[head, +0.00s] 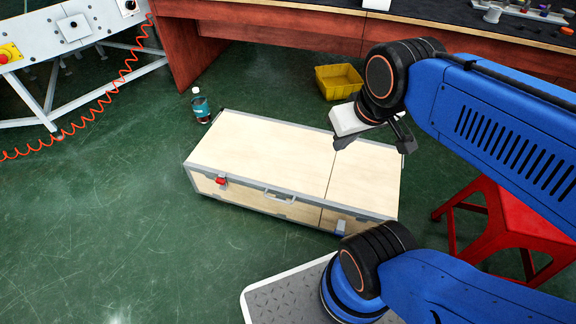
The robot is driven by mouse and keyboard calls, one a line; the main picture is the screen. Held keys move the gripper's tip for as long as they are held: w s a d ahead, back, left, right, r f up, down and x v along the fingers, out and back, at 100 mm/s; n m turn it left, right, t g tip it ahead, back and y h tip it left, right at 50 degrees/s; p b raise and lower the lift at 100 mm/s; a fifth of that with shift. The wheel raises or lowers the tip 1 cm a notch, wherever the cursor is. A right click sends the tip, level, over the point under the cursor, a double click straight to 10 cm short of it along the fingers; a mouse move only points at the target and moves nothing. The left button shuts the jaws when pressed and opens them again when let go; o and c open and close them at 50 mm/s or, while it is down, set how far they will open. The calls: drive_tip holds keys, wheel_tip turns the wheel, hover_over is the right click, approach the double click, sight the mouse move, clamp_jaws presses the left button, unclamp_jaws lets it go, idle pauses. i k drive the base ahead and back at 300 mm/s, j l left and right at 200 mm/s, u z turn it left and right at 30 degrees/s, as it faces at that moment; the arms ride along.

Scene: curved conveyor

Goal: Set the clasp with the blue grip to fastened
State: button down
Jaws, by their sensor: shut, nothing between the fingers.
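A pale wooden case (255,150) with grey metal edging lies on the green floor, its lid down. A second clasp with a red grip (221,181) is at the left of the same face. My gripper (343,142) is shut and empty, above the right part of the lid and apart from both clasps.
A bottle (200,105) stands behind the case's left end. A yellow bin (339,80) is behind the case, near the workbench (270,28). A red stool (515,222) stands at right.

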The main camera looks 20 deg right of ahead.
sight(340, 232)
drive_tip(key=k+j, duration=0.1)
drive_tip(key=j, duration=0.4)
drive_tip(key=k+j, duration=0.1)
drive_tip(key=j, duration=0.4)
drive_tip(key=k+j, duration=0.1)
drive_tip(key=j, duration=0.4)
drive_tip(key=z, duration=1.8)
